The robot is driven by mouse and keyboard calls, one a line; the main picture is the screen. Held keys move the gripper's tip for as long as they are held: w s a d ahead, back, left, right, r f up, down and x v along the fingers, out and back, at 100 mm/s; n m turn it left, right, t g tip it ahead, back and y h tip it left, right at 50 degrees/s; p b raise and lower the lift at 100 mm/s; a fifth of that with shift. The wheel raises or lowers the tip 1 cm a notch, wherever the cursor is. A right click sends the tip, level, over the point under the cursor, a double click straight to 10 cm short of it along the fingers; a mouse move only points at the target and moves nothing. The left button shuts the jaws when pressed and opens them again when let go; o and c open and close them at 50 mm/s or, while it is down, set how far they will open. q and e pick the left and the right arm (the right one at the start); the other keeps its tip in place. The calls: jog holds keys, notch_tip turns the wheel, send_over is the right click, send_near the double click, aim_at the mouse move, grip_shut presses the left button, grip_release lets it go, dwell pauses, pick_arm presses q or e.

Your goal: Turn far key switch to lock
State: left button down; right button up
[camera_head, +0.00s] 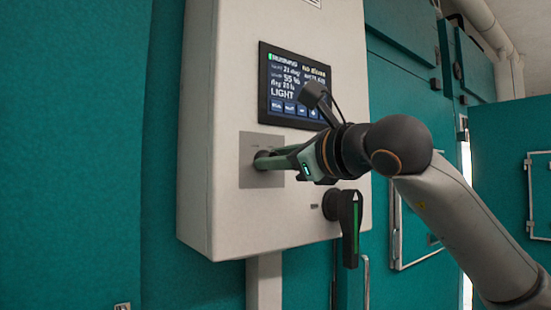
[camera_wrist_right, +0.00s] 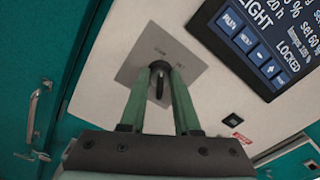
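The key switch (camera_wrist_right: 159,82) sits on a square grey plate (camera_head: 262,178) on the white control box. It has a round dark base and a dark key, which looks roughly upright in the right wrist view. My right gripper (camera_head: 262,161) reaches the plate from the right. In the right wrist view its two green fingers (camera_wrist_right: 160,85) stand either side of the key, with narrow gaps showing. In the head view the fingers hide most of the switch. The small plate lettering is too blurred to read fully. My left gripper is out of view.
A display (camera_head: 294,87) above the plate reads RUNNING and LIGHT; LOCKED shows on it in the right wrist view (camera_wrist_right: 265,40). A dark rotary handle (camera_head: 349,225) with a green stripe points down below my right gripper. Teal chamber walls (camera_head: 75,150) surround the white box (camera_head: 225,60).

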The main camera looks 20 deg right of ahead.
jog(key=shift+o, duration=0.5)
jog(key=shift+s, duration=0.1)
jog(key=shift+s+d, duration=0.1)
jog(key=shift+s, duration=0.1)
jog(key=b+v, duration=0.3)
jog(key=v, duration=0.9)
